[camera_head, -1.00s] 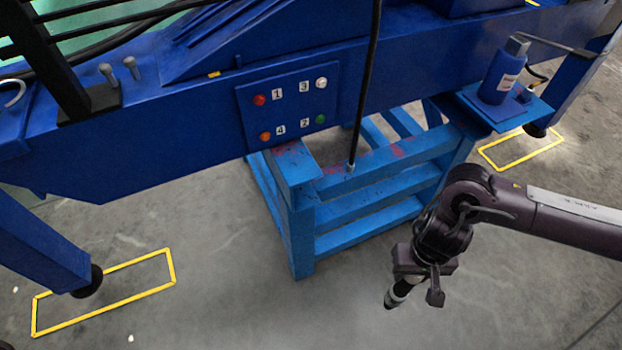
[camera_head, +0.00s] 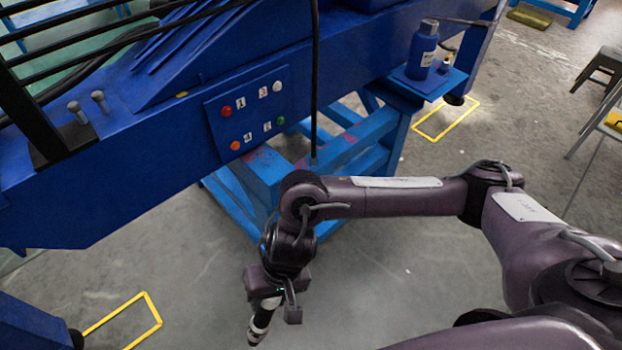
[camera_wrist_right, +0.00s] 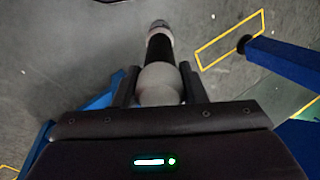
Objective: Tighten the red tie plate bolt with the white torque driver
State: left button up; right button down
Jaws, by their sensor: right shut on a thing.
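The tie plate (camera_head: 214,128) is a blue panel on the side of the large blue beam. The red bolt (camera_head: 226,111) is at its upper left, beside label 1. White, orange and green bolts sit at the other corners. My right gripper (camera_head: 272,294) is shut on the torque driver (camera_head: 261,324), low in front of the beam and well below the plate. The driver has a white body with a black section and points down, slightly tilted. In the right wrist view the driver (camera_wrist_right: 160,84) sits between the fingers (camera_wrist_right: 160,92). My left gripper is not in view.
A light-blue stand (camera_head: 262,168) is under the beam, partly behind my right arm. A black cable (camera_head: 314,80) hangs in front of the beam, right of the plate. A blue bottle (camera_head: 421,52) stands on a side shelf (camera_head: 433,86). Grey floor is clear below.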

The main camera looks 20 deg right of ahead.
jog(key=w+a+r+m+t+y+p, duration=0.1)
jog(key=w+a+r+m+y, duration=0.1)
jog(key=a+r+y, duration=0.4)
jog(key=w+a+r+m+t+y+p, duration=0.2)
jog(key=w+r+m+t, duration=0.2)
jog(key=w+r, duration=0.25)
jog(key=w+d+m+t+h, duration=0.1)
jog(key=w+d+m+t, duration=0.1)
jog(key=d, duration=0.5)
jog(key=w+d+m+t+h+p, duration=0.1)
jog(key=d+m+t+h, duration=0.1)
jog(key=d+m+t, duration=0.2)
jog(key=w+d+m+t+h+p, duration=0.1)
jog(key=w+d+m+t+h, duration=0.1)
jog(key=d+t, duration=0.4)
jog(key=d+m, duration=0.1)
jog(key=d, duration=0.4)
jog(key=shift+w+d+r+t, duration=0.3)
jog(key=shift+r, duration=0.05)
